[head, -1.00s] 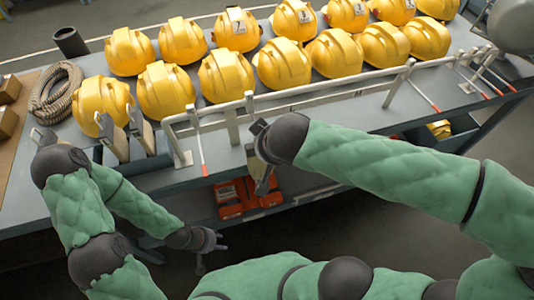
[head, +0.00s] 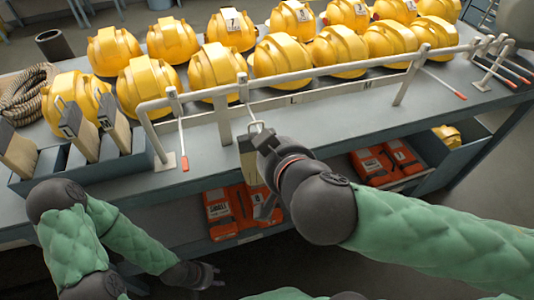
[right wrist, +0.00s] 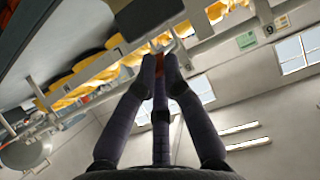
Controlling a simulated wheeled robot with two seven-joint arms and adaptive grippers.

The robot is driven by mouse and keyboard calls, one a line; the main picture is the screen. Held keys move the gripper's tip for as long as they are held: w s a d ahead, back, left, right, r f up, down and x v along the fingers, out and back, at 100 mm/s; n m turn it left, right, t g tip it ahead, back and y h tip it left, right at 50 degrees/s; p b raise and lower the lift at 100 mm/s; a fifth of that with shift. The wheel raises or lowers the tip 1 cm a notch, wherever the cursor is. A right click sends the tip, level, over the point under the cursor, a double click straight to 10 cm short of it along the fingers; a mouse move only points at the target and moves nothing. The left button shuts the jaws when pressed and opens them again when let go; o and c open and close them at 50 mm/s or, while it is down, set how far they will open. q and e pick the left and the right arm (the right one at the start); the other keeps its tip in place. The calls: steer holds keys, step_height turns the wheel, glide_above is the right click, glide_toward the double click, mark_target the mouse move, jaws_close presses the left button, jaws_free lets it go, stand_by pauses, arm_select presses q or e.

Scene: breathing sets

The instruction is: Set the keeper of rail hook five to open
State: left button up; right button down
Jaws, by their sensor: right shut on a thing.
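The rail (head: 320,72) runs along the front of the bench with hooks on it. My right gripper (head: 262,132) is at the hook (head: 243,85) just right of the near post. Its fingers are shut on a reddish end of the keeper, seen between the fingertips in the right wrist view (right wrist: 160,64). The fingers hide most of this keeper. A beige and grey block (head: 247,160) hangs just below, partly behind the gripper. Another keeper (head: 184,150) with a red tip hangs down at the left. My left gripper (head: 207,275) is low in front of the bench, open and empty.
Yellow helmets (head: 283,60) stand in rows behind the rail. A grey bin (head: 100,174) with beige blocks is at the left front. Red cases (head: 219,215) lie on the lower shelf. More red-tipped keepers (head: 461,95) are at the right.

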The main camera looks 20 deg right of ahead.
steer(key=shift+s+f+t+b, duration=0.15)
steer(key=shift+f+t+b, duration=0.4)
steer(key=shift+t+b, duration=0.3)
steer(key=shift+s+f+t+b, duration=0.15)
steer(key=shift+f+t+b, duration=0.35)
steer(key=shift+t+b, duration=0.3)
steer(key=shift+t, duration=0.25)
steer(key=c, duration=1.3)
jaws_free()
steer(key=shift+r, duration=0.1)
steer(key=shift+r, duration=0.1)
steer(key=shift+s+d+r, duration=0.1)
steer(key=shift+s+r, duration=0.2)
steer(key=shift+s, duration=1.65)
steer(key=shift+s+d+r, duration=0.1)
steer(key=shift+s+r, duration=0.15)
steer(key=shift+s, duration=1.75)
steer(key=shift+s+r, duration=0.3)
steer(key=shift+s, duration=1.65)
